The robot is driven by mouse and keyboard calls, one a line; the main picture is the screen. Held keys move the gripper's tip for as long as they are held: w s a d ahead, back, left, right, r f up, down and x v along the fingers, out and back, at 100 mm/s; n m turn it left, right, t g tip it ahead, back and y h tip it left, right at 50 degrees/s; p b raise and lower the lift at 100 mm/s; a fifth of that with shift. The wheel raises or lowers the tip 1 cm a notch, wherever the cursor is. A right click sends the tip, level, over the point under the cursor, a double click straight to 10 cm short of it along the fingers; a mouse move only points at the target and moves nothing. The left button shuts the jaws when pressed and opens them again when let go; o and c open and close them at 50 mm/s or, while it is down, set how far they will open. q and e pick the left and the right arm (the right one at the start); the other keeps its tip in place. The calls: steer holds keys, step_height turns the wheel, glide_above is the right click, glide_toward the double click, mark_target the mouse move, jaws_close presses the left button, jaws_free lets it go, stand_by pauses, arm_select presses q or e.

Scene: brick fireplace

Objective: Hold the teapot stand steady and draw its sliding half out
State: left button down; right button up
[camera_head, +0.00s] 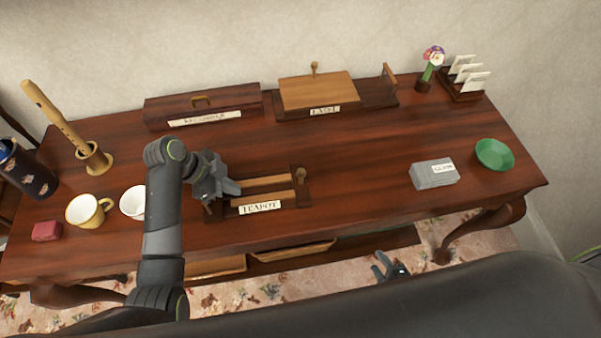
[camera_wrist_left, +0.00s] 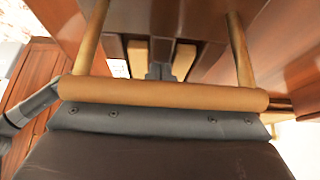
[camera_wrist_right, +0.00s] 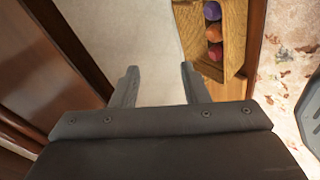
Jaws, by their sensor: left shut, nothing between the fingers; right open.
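The teapot stand (camera_head: 261,207) lies on the table's front middle, with two pale slats, a TEAPOT label and a dark right end (camera_head: 300,187) bearing a knob. My left gripper (camera_head: 234,188) is shut and empty over the stand's left end, which my arm partly hides. In the left wrist view its fingertips (camera_wrist_left: 160,72) lie between two pale slats (camera_wrist_left: 183,60). A pale wooden bar (camera_wrist_left: 160,94) with two posts crosses close before the gripper's base; I cannot tell if it touches. My right gripper (camera_head: 390,267) is open and empty, beyond the table's front edge; it also shows in the right wrist view (camera_wrist_right: 158,78).
A white cup (camera_head: 132,202) stands close left of my left arm, beside a yellow mug (camera_head: 86,211). A grey labelled block (camera_head: 434,175) and green bowl (camera_head: 494,154) are at right.

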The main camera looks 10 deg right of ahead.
steer(key=a+r+n+g+y, duration=0.2)
steer(key=a+r+n+y, duration=0.65)
steer(key=n, duration=0.65)
steer(key=a+r+n+g+y, duration=0.2)
steer(key=a+r+n+y, duration=0.35)
steer(key=r+n, duration=0.75)
steer(key=n+t, duration=0.2)
steer(key=n, duration=0.1)
glide_toward(302, 175)
steer(key=shift+s+d+f+h, duration=0.3)
steer(key=shift+d+f, duration=0.1)
steer(key=shift+d, duration=0.15)
steer(key=shift+w+a, duration=0.1)
steer(key=shift+w, duration=0.2)
steer(key=x, duration=1.1)
steer(key=shift+w+a, duration=0.15)
jaws_close()
